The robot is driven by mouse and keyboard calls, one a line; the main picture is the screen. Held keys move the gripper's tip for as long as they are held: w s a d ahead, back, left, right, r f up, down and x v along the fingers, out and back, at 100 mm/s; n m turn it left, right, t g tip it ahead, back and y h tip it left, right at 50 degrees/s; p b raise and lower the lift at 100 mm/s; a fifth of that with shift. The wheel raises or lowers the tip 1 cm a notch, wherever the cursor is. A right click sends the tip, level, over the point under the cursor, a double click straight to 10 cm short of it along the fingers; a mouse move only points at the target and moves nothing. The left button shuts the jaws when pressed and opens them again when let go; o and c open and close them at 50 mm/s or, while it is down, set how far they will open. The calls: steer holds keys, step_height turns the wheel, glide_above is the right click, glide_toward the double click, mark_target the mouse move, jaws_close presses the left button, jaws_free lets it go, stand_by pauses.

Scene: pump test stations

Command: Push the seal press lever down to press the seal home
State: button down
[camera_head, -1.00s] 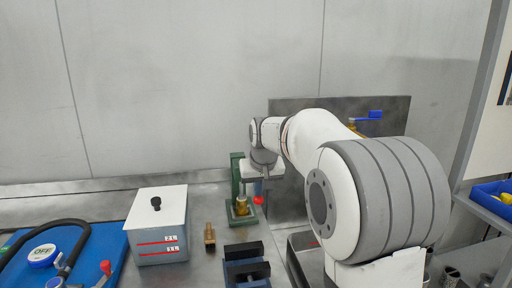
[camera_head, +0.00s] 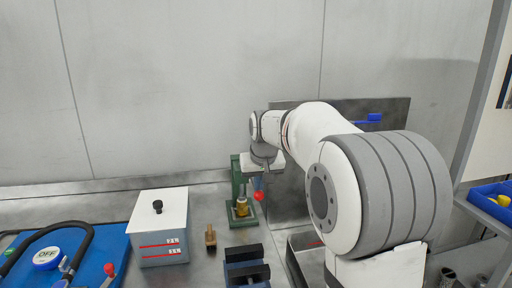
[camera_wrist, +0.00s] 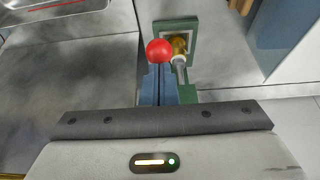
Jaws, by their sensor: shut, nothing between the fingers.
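The green seal press (camera_head: 234,200) stands on the metal bench against the back wall. A brass part (camera_head: 241,207) sits at its base, also visible in the wrist view (camera_wrist: 179,46). The red ball knob (camera_head: 258,195) of the lever is at the right of the press; in the wrist view the knob (camera_wrist: 159,50) is just beyond my fingertips. My gripper (camera_head: 257,184) is shut and empty, pointing down directly above the knob. Its blue fingers (camera_wrist: 160,72) lie side by side in the wrist view. I cannot tell whether they touch the knob. The lever arm is mostly hidden.
A white-lidded grey box (camera_head: 160,230) stands left of the press, with a small brass piece (camera_head: 210,238) beside it. A dark blue vise-like block (camera_head: 246,270) is in front. A grey panel (camera_head: 390,125) with a blue-handled valve (camera_head: 374,118) stands behind my arm.

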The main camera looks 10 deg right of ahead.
steer(key=r+p, duration=0.2)
steer(key=r, duration=0.1)
steer(key=w+r+p, duration=0.1)
steer(key=r+p, duration=0.2)
steer(key=shift+w+p, duration=0.15)
steer(key=shift+p, duration=0.15)
steer(key=w+r+p, duration=0.1)
steer(key=r+p, duration=0.1)
steer(key=p, duration=0.1)
steer(key=w+r+p, duration=0.2)
steer(key=shift+w+r+p, duration=0.3)
steer(key=shift+p, duration=0.1)
stand_by(0.4)
